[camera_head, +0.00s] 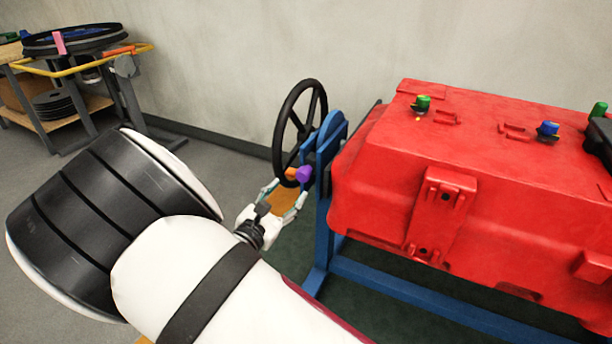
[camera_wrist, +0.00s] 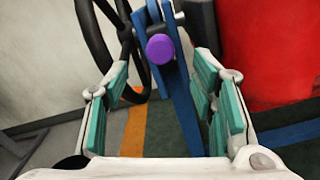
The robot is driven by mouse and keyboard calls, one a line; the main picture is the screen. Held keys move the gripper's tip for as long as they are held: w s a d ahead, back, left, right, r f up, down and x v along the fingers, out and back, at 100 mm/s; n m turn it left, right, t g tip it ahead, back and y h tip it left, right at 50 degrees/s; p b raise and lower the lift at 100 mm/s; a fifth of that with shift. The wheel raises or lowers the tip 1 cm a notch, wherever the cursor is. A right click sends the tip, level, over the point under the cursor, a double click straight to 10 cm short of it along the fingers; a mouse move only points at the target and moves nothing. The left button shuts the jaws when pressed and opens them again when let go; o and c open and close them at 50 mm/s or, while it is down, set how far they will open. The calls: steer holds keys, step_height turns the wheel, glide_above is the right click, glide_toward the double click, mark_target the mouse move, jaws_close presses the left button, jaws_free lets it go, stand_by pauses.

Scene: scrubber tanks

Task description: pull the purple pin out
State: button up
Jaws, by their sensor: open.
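The purple pin (camera_head: 304,174) shows as a small rounded knob on the blue stand (camera_head: 322,150), just below and right of the black handwheel's hub. In the wrist view the purple pin (camera_wrist: 160,49) faces me end-on, in front of the blue upright (camera_wrist: 178,100). My gripper (camera_head: 283,192) reaches toward it from the lower left. In the wrist view my gripper (camera_wrist: 162,85) is open, with its teal-padded fingers spread left and right of the pin. The pin lies beyond the finger gap, and nothing is held. The pin's shaft is hidden behind its knob.
The black handwheel (camera_head: 299,125) stands close left of the pin. A large red tank (camera_head: 480,170) fills the right, with green and blue knobs on top. A cart (camera_head: 85,85) stands at the back left. Open floor lies between cart and stand.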

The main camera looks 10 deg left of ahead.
mark_target(301, 177)
steer(key=b+x, duration=0.2)
steer(key=x, duration=0.8)
steer(key=shift+f, duration=0.1)
steer(key=shift+s, duration=0.1)
jaws_close()
